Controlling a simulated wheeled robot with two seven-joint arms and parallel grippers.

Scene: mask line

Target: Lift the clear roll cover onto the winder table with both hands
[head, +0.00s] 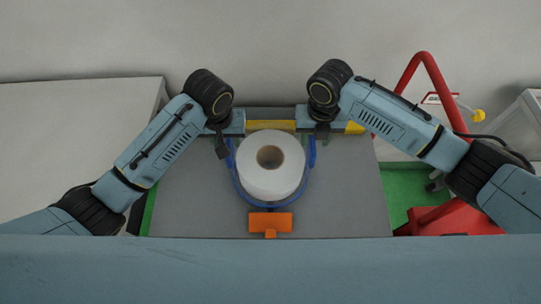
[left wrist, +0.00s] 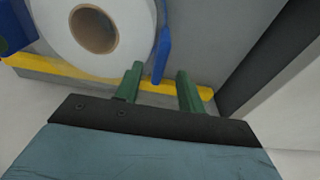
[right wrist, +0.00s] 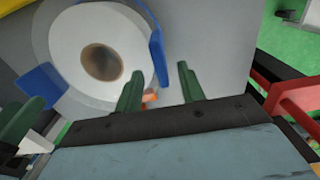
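A white roll (head: 289,177) with a brown cardboard core stands on the grey table. The clear roll cover (right wrist: 40,40) shows faintly as a see-through rim around the roll. Blue handles stand on its left side (head: 230,156) and right side (head: 311,153). My left gripper (left wrist: 158,80) is open, with a blue handle (left wrist: 162,52) just ahead of the gap between its green fingers. My right gripper (right wrist: 160,80) is open, with a blue handle (right wrist: 156,50) just ahead, towards its left finger. Neither gripper visibly grips a handle. In the head view the arms hide most of both grippers.
The grey table (head: 345,200) carries an orange block (head: 270,222) in front of the roll and a yellow strip (head: 271,126) behind it. A pale surface (head: 70,125) lies left. A red frame (head: 428,75) stands right, over green floor (head: 400,190).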

